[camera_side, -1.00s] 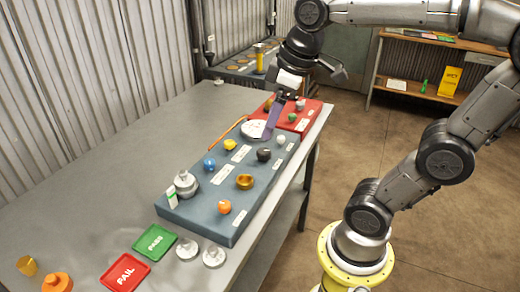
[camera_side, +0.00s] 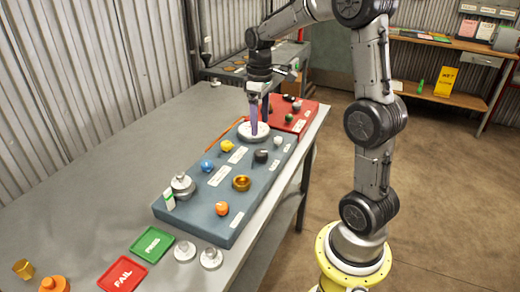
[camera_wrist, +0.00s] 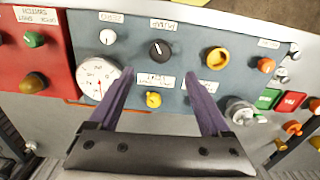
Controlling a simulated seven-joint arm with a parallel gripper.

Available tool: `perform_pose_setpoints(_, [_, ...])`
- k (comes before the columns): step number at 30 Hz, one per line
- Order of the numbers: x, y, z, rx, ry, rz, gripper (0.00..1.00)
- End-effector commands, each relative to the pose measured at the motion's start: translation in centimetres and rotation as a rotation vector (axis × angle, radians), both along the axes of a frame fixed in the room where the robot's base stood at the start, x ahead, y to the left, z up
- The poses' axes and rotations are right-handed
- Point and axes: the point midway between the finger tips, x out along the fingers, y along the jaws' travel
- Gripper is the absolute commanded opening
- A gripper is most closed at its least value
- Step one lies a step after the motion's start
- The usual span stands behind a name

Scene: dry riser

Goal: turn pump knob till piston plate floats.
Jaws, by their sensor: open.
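The blue-grey panel (camera_side: 196,215) lies on the bench and carries several knobs. A black knob (camera_wrist: 160,48) sits between two labels; the upside-down one above it may read PUMP, but is too small to be sure. It also shows in the side view (camera_side: 261,156). A silver stacked round piece (camera_side: 183,185), perhaps the piston plate, stands at the panel's left end; I cannot tell whether it floats. It also shows in the wrist view (camera_wrist: 240,108). My gripper (camera_side: 259,125) is open and empty, pointing down over the panel's far end by the dial. In the wrist view its fingers (camera_wrist: 159,76) are apart.
A white dial gauge (camera_side: 254,133), yellow knob (camera_side: 227,146), blue knob (camera_side: 207,166), gold cup (camera_side: 241,183), orange knob (camera_side: 222,209) and white knob (camera_side: 277,141) crowd the panel. A red panel (camera_side: 300,123) lies behind. Green (camera_side: 152,244) and red (camera_side: 123,273) trays lie in front.

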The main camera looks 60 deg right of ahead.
Motion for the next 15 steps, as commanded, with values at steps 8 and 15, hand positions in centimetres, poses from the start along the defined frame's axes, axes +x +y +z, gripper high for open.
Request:
perform_pose_setpoints(8, [-0.1,0.1,-5.7,0.004,0.006,0.001,0.82])
perform_pose_setpoints(15, [-0.1,0.1,-9.0,0.002,0.004,0.001,0.82])
